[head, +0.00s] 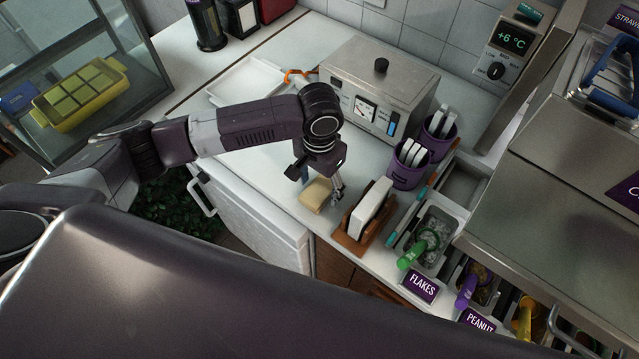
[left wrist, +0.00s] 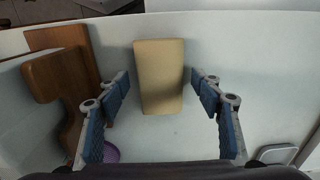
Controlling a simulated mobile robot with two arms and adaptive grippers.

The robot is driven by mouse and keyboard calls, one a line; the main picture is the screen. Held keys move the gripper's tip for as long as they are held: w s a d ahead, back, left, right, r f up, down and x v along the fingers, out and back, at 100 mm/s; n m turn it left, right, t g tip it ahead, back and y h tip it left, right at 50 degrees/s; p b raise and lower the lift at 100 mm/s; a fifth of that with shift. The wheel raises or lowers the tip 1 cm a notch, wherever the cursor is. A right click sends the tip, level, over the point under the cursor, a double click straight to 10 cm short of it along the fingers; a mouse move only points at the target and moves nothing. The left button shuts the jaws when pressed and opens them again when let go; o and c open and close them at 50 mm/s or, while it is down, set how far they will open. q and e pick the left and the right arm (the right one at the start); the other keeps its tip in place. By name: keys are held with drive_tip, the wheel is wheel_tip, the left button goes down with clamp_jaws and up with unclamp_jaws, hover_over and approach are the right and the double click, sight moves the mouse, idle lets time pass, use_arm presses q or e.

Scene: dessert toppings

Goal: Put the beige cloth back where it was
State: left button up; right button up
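The beige cloth (head: 314,195), a folded block, lies on the white counter near its front edge, just left of the wooden napkin holder. It shows whole in the left wrist view (left wrist: 159,72), upper middle. My left gripper (head: 322,184) hangs over the cloth, fingers pointing down. In the left wrist view the gripper (left wrist: 160,92) is open, with blue-padded fingers on both sides of the cloth and gaps between pads and cloth. The fingers do not grip it. My right gripper is not in view.
The wooden holder (head: 347,242) with white napkins stands close to the right of my gripper, and it also shows in the left wrist view (left wrist: 60,72). Purple cups (head: 407,176), a steel warmer (head: 376,78) and topping bins lie beyond. A white tray (head: 246,80) is behind my arm.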

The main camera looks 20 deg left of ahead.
sight(320, 189)
use_arm(q)
wheel_tip(320, 189, up, 12)
drive_tip(key=b, duration=0.2)
drive_tip(key=shift+r, duration=0.2)
idle(0.3)
